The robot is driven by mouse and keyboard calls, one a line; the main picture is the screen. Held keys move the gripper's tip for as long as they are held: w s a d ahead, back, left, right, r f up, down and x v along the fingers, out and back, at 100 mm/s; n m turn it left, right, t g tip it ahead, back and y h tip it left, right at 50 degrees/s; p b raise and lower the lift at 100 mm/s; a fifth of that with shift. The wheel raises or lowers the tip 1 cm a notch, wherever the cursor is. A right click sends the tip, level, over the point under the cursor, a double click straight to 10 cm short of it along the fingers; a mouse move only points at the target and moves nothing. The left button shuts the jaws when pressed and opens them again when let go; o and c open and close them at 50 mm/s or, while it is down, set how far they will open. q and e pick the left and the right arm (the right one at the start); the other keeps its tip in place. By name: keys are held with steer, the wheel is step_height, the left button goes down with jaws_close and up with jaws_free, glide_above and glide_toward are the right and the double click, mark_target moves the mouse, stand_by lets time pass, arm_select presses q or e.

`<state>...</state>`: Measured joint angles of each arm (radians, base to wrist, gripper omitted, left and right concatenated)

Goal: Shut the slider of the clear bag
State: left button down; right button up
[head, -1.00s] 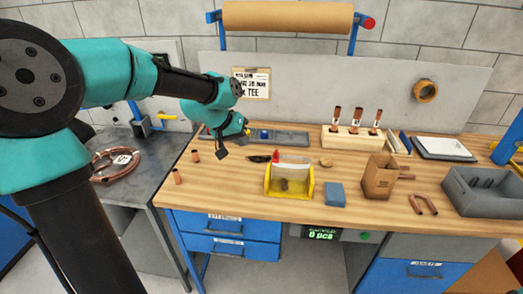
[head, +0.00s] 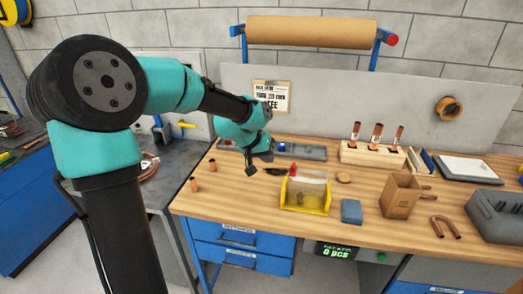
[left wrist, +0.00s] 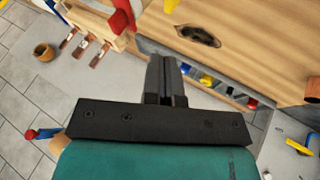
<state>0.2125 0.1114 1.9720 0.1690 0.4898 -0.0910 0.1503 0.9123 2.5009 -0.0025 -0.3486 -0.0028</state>
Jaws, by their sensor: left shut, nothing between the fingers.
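The clear bag (head: 308,183) stands upright in a yellow holder (head: 304,208) on the wooden bench. A red piece (head: 293,168), which looks like the slider, sits at the bag's upper left. The bag's film is too faint to tell how its mouth lies. My left gripper (head: 251,170) is left of the bag, apart from it, above the bench. Its fingers are shut and empty in the left wrist view (left wrist: 165,75). My right gripper is in neither current view.
A blue block (head: 351,211) and brown paper bag (head: 399,196) stand right of the holder. A dark flat item (head: 275,171) lies between gripper and holder. Short copper pieces (head: 212,165) stand at left. A wooden rack (head: 373,154) holds copper tubes behind. Bare wood lies in front.

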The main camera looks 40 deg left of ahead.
mark_target(293, 168)
arm_select(q)
steer(key=w+d+f, duration=0.2)
steer(key=d, duration=0.1)
steer(key=w+d, duration=0.1)
steer(key=shift+w+d+f, duration=0.25)
steer(key=shift+w+f, duration=0.1)
steer(key=shift+f, duration=0.05)
